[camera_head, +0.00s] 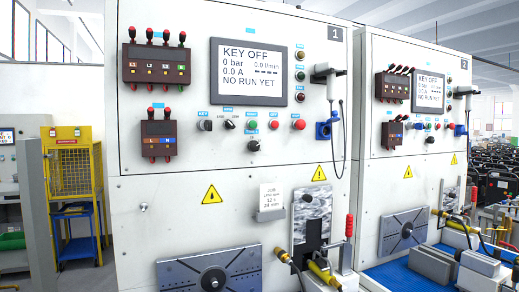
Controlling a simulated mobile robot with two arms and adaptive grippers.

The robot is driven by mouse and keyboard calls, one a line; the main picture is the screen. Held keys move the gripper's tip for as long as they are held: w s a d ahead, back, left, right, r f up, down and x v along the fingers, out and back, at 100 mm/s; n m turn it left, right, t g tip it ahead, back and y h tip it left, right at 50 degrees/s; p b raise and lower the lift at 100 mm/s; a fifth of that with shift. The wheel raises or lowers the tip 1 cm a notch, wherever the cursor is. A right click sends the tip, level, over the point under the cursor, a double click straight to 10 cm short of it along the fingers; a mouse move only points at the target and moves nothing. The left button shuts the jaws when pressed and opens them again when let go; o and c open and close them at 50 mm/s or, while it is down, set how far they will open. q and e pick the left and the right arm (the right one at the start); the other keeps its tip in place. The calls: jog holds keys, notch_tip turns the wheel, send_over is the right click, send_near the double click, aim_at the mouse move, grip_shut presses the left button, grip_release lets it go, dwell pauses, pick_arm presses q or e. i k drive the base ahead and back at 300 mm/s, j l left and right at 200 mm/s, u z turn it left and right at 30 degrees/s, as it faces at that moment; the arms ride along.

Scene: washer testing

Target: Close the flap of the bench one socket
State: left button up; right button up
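Bench one (180,215) is the white cabinet in front of me, marked with a "1" plate (336,34). Its blue socket (324,130) is on the right part of the front panel, right of the red button and below a white hand-held device. A blue part stands out at the socket's upper right; it is too small to tell clearly how the flap sits. A dark cable hangs just right of the socket. Neither of my grippers is in view, and nothing of mine touches the socket.
The white device (329,82) hangs on the panel above the socket. A display (248,72), red-knobbed lever blocks (156,65) and buttons are to the left. Below are a job card (271,196), a plate fixture (200,270) and a red-handled clamp (349,226). Bench two (400,180) adjoins right.

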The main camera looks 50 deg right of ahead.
aim_at(335, 112)
jog(key=z, duration=2)
jog(key=i+l+u, duration=0.25)
jog(key=u, duration=0.2)
jog(key=i+l+u, duration=0.15)
jog(key=l+u, duration=0.3)
jog(key=i+l+u, duration=0.15)
jog(key=l+u, duration=0.3)
